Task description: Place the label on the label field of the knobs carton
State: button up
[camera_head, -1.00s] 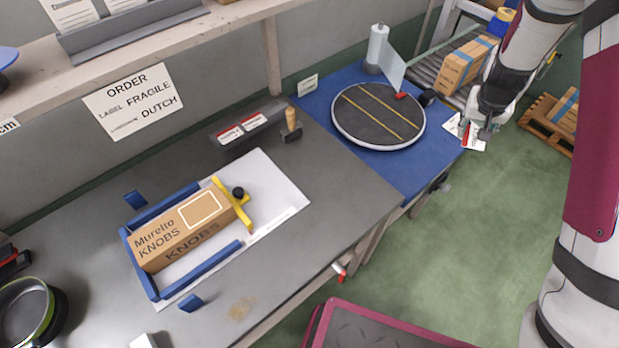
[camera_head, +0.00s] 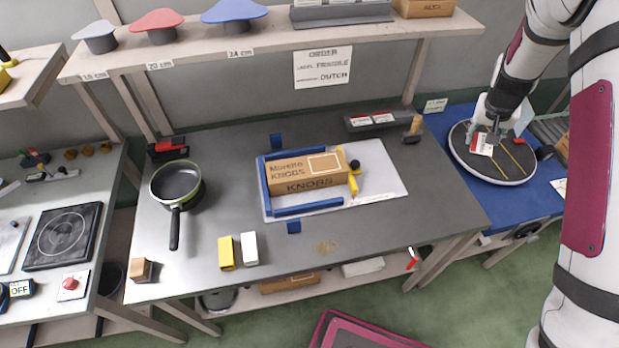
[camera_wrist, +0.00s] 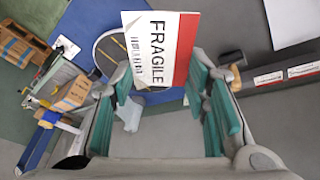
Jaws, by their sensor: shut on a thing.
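The knobs carton (camera_head: 287,176) lies on the grey bench in a blue corner frame, with a yellow clamp at its right end. Its top has an outlined label field (camera_head: 325,163), which is bare. My gripper (camera_head: 490,137) is above the round turntable on the blue mat at the right. It is shut on a white and red label (camera_head: 481,145). In the wrist view the label (camera_wrist: 158,50) reads "FRAGILE" and sticks out beyond the green fingers. The exact contact of the fingertips on the label is hidden.
A label rack (camera_head: 372,121) and a wooden-handled stamp (camera_head: 413,129) stand at the back of the bench, between my gripper and the carton. A pan (camera_head: 176,184) is at the left. An order sign (camera_head: 323,68) reads fragile and Dutch. The front right of the bench is clear.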

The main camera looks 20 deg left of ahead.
aim_at(307, 173)
jog(key=k+j+u, duration=0.1)
jog(key=u, duration=0.35)
jog(key=j+u, duration=0.1)
jog(key=u, duration=0.35)
jog(key=j+u, duration=0.2)
jog(key=u, duration=0.25)
jog(key=k, duration=0.05)
